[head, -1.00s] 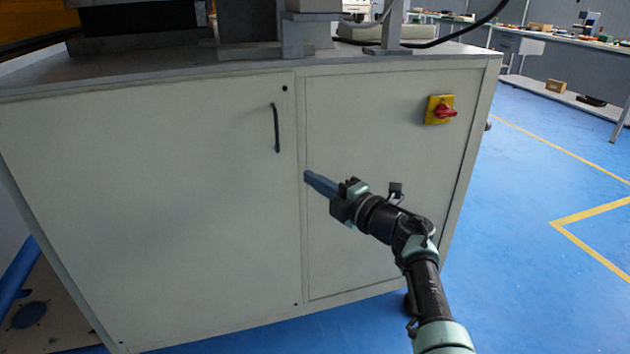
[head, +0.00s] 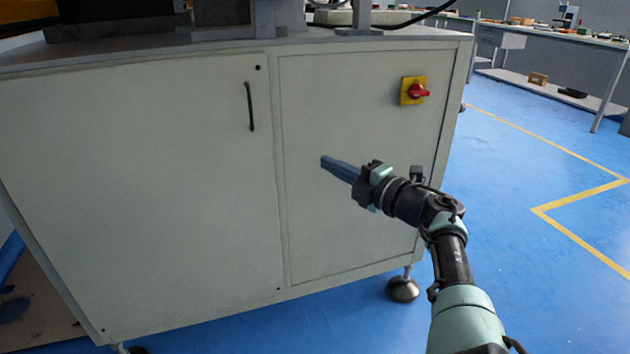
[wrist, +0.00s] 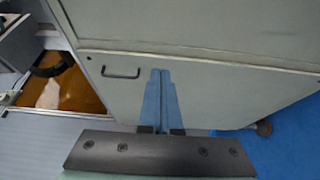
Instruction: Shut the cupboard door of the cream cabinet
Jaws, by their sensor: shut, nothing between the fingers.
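The cream cabinet (head: 350,215) fills the middle and left of the head view. Its cupboard door (head: 140,190) is the wide left panel, with a black upright bar handle (head: 250,106) near its right edge. The door looks flush with the front along the seam beside the right panel; I see no clear gap. My gripper (head: 323,161) is shut and empty, in front of the right panel, to the right of the seam and lower than the handle. The wrist view shows the fingers (wrist: 160,75) together, with the handle (wrist: 120,72) beside them; whether they touch anything is unclear.
A yellow and red switch (head: 414,91) sits on the right panel's upper part. Machine parts stand on the cabinet's top. A levelling foot (head: 403,288) is under the right end. Blue floor (head: 500,200) is free to the right, with workbenches (head: 545,45) behind.

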